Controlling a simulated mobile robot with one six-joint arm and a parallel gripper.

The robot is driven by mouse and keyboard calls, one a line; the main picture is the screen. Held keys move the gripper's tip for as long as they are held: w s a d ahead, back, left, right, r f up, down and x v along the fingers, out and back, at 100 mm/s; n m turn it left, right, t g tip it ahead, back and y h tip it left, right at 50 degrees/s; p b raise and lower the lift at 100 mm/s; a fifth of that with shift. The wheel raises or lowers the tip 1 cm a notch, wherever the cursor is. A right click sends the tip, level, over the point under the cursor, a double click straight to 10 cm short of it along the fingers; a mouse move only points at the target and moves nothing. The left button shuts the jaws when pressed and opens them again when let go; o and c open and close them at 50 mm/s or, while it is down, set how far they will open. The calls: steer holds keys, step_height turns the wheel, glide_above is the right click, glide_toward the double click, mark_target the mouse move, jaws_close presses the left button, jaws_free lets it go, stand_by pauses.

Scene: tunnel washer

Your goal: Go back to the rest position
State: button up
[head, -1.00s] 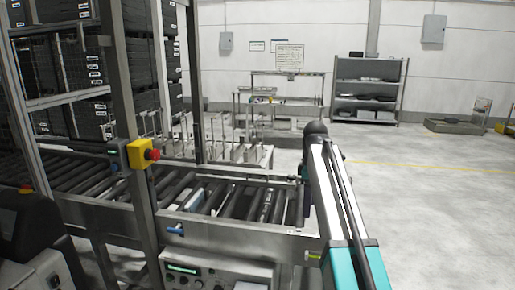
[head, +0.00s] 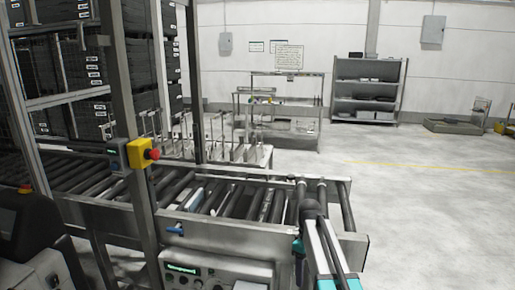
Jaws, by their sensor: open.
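My arm (head: 322,250) shows at the bottom right of centre in the head view, with a dark rounded joint (head: 312,208) at its top and teal parts below. It stands in front of the right part of the roller conveyor (head: 345,242). My gripper itself is not visible, so I cannot see its fingers or anything in them.
A metal post with a yellow-and-red stop button (head: 143,154) stands left of the arm. A control panel (head: 195,272) sits under the conveyor. Racked black crates (head: 88,75) fill the left. A grey shelf (head: 368,90) stands far back.

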steer(key=s+f+m+g, duration=0.1)
steer(key=s+f+m, duration=0.1)
steer(key=s+f, duration=0.75)
steer(key=s+f+m+g, duration=0.1)
steer(key=s+f+m, duration=0.1)
steer(key=s+f, duration=0.8)
steer(key=s+f+m+g, duration=0.1)
steer(key=s+f+m, duration=0.1)
steer(key=s+f, duration=0.6)
steer(key=s+f+m+g, duration=0.1)
steer(key=s+f+m, duration=0.2)
steer(key=s+f, duration=0.6)
steer(key=s, duration=0.5)
steer(key=shift+s+m+b, duration=0.3)
steer(key=shift+b, duration=0.1)
steer(key=shift+a, duration=0.1)
